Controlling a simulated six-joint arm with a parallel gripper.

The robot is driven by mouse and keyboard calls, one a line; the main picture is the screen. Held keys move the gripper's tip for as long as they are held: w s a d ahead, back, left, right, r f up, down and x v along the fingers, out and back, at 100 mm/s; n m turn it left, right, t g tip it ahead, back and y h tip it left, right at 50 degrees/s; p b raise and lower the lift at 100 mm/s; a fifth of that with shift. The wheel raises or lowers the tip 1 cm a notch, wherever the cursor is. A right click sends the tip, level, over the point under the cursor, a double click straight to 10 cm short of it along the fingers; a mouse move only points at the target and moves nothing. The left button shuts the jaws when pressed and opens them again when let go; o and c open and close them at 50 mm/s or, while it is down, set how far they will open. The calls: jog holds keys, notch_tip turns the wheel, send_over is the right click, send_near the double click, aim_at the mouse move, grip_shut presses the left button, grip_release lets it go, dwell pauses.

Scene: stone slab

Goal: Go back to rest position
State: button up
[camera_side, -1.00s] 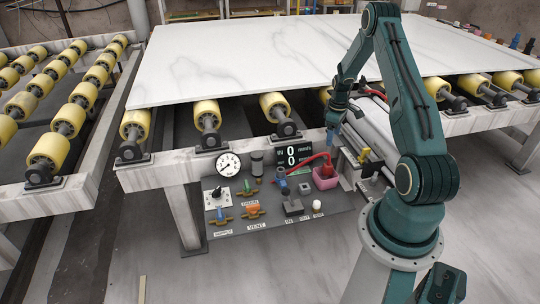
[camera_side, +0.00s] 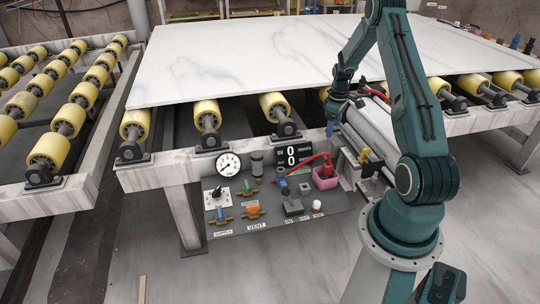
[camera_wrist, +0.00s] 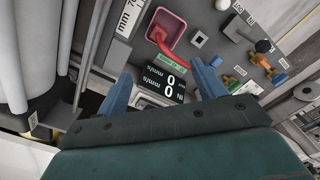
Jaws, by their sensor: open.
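My gripper (camera_side: 329,128) hangs above the right end of the control panel, close to the front beam of the roller table. In the wrist view my gripper (camera_wrist: 164,85) shows two blue fingers spread apart with nothing between them. The black digital display (camera_wrist: 165,82) reading 0 and 0 lies beyond the fingers. The display (camera_side: 293,154) also shows in the side view, to the left of and below the gripper. The gripper appears to touch nothing.
A white marble slab (camera_side: 230,60) lies on yellow rollers (camera_side: 207,112) behind the gripper. The control panel (camera_side: 270,222) carries a gauge (camera_side: 228,164), several knobs and a pink cup (camera_side: 325,177) with a red hose. A grey cylinder (camera_side: 370,125) is right of the gripper. Open floor lies in front.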

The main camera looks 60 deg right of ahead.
jog(key=w+a+r+t+h, duration=0.1)
jog(key=w+a+r, duration=0.2)
jog(key=a+r, duration=0.85)
jog(key=w+a+r+t, duration=0.1)
jog(key=w+a+r, duration=0.1)
jog(key=a+r, duration=0.95)
jog(key=s+a+r+t, duration=0.1)
jog(key=s+a+r, duration=0.25)
jog(key=a, duration=0.25)
jog(key=s+a+r+t, duration=0.1)
jog(key=s+a+r, duration=0.25)
jog(key=a, duration=0.25)
jog(key=s+a+t+y, duration=0.1)
jog(key=s+a, duration=0.6)
jog(key=s, duration=0.2)
jog(key=shift+s+a+t, duration=0.15)
jog(key=shift+s+t, duration=0.1)
jog(key=shift+t, duration=0.05)
jog(key=shift+r, duration=0.1)
